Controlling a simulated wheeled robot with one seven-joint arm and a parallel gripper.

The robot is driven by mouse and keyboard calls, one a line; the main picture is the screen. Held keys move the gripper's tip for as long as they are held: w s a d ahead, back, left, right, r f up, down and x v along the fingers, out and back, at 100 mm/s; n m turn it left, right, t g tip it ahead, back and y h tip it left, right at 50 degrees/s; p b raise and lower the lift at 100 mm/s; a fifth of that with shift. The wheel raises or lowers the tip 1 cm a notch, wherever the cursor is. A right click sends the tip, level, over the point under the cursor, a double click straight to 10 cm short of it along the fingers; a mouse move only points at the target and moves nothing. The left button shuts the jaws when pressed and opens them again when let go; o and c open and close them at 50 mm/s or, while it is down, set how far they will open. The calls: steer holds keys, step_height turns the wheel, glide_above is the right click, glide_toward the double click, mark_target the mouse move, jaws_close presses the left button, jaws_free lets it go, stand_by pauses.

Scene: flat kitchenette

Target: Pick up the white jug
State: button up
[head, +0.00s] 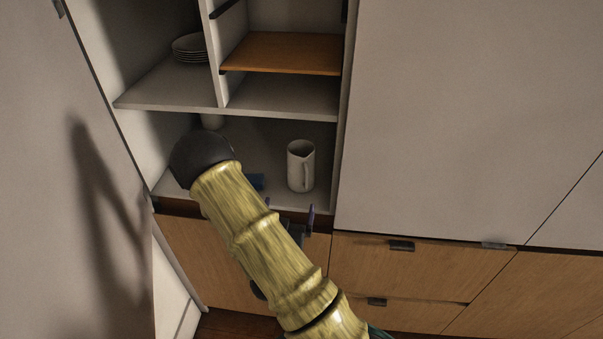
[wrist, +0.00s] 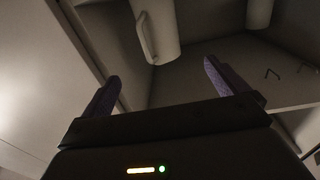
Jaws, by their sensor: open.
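The white jug (head: 299,168) stands upright on the lower cabinet shelf, its handle toward the right front in the head view. In the wrist view the jug (wrist: 158,28) hangs into the top of the picture, beyond and between my fingers, with its handle on the left. My gripper (wrist: 162,84) is open and empty, with purple finger pads apart from the jug. In the head view my gripper (head: 298,224) is partly hidden behind my arm, just in front of and below the shelf edge.
Another pale vessel (head: 212,121) stands farther back on the shelf, partly hidden by my arm. Plates (head: 189,48) are stacked above. The shelf's right wall (head: 342,130) is close to the jug. Drawers (head: 400,262) are below.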

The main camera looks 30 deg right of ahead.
mark_target(299, 169)
steer(key=b+x, duration=0.2)
steer(key=x, duration=0.8)
steer(key=shift+w+d+r, duration=0.1)
steer(key=shift+w+d, duration=0.35)
steer(key=shift+w, duration=0.1)
steer(key=p+x, duration=0.2)
steer(key=x, duration=0.2)
steer(key=shift+w+d+r+p, duration=0.1)
steer(key=shift+w+p, duration=0.2)
steer(key=shift+p, duration=0.05)
steer(key=shift+w+d, duration=0.15)
steer(key=shift+w, duration=0.1)
